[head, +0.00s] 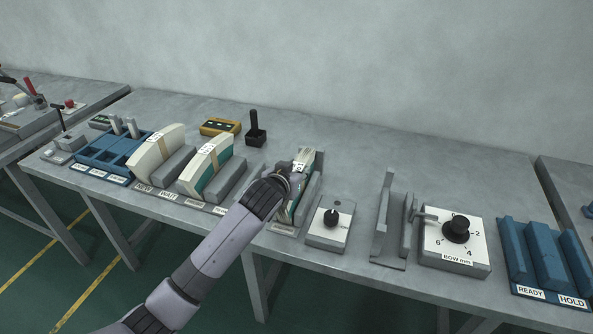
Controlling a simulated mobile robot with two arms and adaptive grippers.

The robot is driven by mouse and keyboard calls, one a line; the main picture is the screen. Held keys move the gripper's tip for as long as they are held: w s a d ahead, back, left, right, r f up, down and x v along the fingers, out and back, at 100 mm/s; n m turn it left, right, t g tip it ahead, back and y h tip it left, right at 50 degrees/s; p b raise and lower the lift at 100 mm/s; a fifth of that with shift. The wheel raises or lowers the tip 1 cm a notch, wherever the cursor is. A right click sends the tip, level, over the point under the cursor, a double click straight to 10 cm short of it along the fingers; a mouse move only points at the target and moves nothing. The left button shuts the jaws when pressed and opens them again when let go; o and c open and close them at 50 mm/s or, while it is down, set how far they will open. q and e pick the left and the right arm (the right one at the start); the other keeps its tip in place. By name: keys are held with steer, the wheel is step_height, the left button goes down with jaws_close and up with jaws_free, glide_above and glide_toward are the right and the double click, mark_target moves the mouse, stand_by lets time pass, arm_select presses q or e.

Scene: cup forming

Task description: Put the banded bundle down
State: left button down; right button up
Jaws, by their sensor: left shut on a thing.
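My left gripper (284,183) is at the grey stand right of the bench's middle, seen from behind with its fingertips mostly hidden by my wrist. It is shut on a white and green bundle (303,158), whose top shows beyond the wrist. The bundle is at the stand's upright grey walls (318,163); whether it rests on the stand's base is hidden. I cannot make out a band on it.
Right of the stand are a small dial box (325,236), a grey upright fixture (381,236) and a BOW mm dial box (464,257). A blue READY/HOLD rack (515,262) stands at far right. A blue rack (88,156) is at left. The rear bench is mostly clear.

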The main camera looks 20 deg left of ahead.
stand_by(0.3)
arm_select(q)
steer(key=c, duration=1.2)
jaws_free()
steer(key=shift+f, duration=0.1)
steer(key=v, duration=1.2)
